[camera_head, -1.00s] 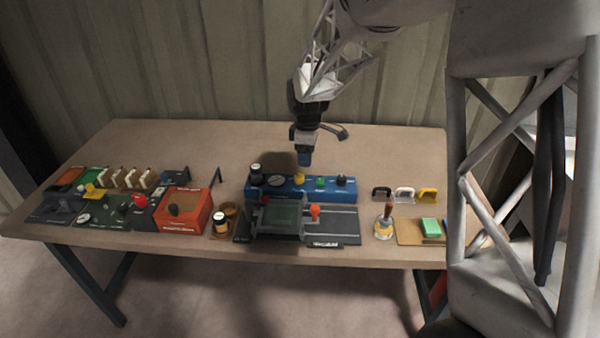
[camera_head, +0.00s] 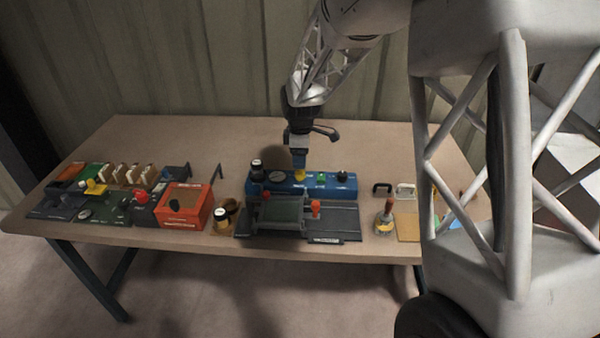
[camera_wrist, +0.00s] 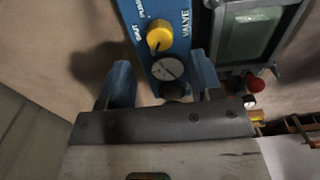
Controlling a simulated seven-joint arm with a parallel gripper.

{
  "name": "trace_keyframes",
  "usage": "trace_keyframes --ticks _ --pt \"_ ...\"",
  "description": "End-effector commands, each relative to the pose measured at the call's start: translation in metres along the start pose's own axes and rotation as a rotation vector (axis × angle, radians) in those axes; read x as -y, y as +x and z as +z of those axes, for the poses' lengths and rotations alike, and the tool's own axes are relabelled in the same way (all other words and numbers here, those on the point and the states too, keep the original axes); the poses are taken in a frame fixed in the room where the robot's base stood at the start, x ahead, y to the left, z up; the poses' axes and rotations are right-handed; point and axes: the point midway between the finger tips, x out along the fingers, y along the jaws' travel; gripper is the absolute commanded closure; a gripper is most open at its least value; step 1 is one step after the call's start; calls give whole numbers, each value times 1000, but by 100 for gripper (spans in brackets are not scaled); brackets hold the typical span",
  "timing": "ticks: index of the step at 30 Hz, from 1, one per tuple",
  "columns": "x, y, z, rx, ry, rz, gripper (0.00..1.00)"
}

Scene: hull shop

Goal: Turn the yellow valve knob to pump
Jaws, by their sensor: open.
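The yellow valve knob (camera_wrist: 160,36) sits on a blue panel (camera_wrist: 187,52) lettered VALVE. A dark mark shows on the knob's lower part in the wrist view. White lettering beside it is hard to read; one word seems to be PUMP. In the wrist view, my gripper (camera_wrist: 168,84) is open, with blue fingers apart and nothing held. The knob lies ahead of the fingertips, beyond a round gauge (camera_wrist: 167,69).
A black knob (camera_head: 256,166), a green button (camera_head: 321,177) and another black knob (camera_head: 343,176) share the panel. A grey fixture (camera_head: 284,212) with a red knob (camera_head: 315,206) stands in front. An orange box (camera_head: 186,208) is at left. The table behind the panel is clear.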

Motion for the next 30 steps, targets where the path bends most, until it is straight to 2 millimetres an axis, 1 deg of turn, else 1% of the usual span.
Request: trace_keyframes --ticks 1,9,15,21,28,29,30 --pt "0 6 0 1 0 -3 41" --pt "0 38 0 0 0 -1 41" --pt "0 56 0 0 0 0 41" --pt "0 64 0 0 0 -1 41" --pt "0 64 0 0 0 0 41" --pt "0 64 0 0 0 0 42" --pt "0 64 0 0 0 0 49"
